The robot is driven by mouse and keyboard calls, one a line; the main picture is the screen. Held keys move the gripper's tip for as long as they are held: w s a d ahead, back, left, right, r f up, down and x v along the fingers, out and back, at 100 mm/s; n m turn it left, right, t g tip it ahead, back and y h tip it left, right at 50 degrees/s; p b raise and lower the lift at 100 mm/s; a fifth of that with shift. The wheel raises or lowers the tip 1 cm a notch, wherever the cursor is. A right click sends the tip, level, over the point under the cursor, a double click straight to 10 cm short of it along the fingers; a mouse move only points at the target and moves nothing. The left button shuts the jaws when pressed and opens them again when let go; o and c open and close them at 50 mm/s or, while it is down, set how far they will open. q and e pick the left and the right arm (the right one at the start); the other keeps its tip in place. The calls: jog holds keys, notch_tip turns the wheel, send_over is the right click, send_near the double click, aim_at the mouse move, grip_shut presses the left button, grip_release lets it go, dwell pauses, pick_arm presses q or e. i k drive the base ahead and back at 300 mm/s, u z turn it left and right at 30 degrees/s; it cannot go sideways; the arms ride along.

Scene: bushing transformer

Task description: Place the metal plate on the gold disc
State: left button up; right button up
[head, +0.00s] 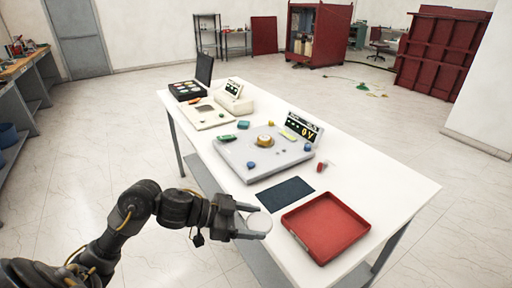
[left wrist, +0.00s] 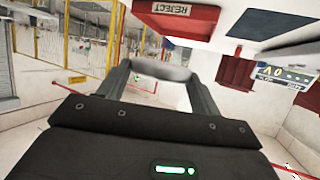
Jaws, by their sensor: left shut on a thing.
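The metal plate (head: 260,221) is a pale round disc held between the fingers of my left gripper (head: 254,222), off the near left edge of the white table. In the left wrist view the plate (left wrist: 160,70) shows as a grey curved rim spanning the two fingers. The left gripper is shut on it. The gold disc (head: 264,140) sits on top of the grey flat unit (head: 240,160) in the middle of the table, well away from the gripper. My right gripper is not in view.
A red tray (head: 326,226) lies at the table's near end; its REJECT label shows in the left wrist view (left wrist: 170,9). A dark blue mat (head: 284,193) lies beside it. Blue and green parts and a display (head: 303,128) surround the gold disc. A red part (head: 321,167) lies right.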

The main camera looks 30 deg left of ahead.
aim_at(265, 137)
jog(key=u, duration=2.55)
jog(key=i, duration=1.5)
jog(key=z, duration=3.3)
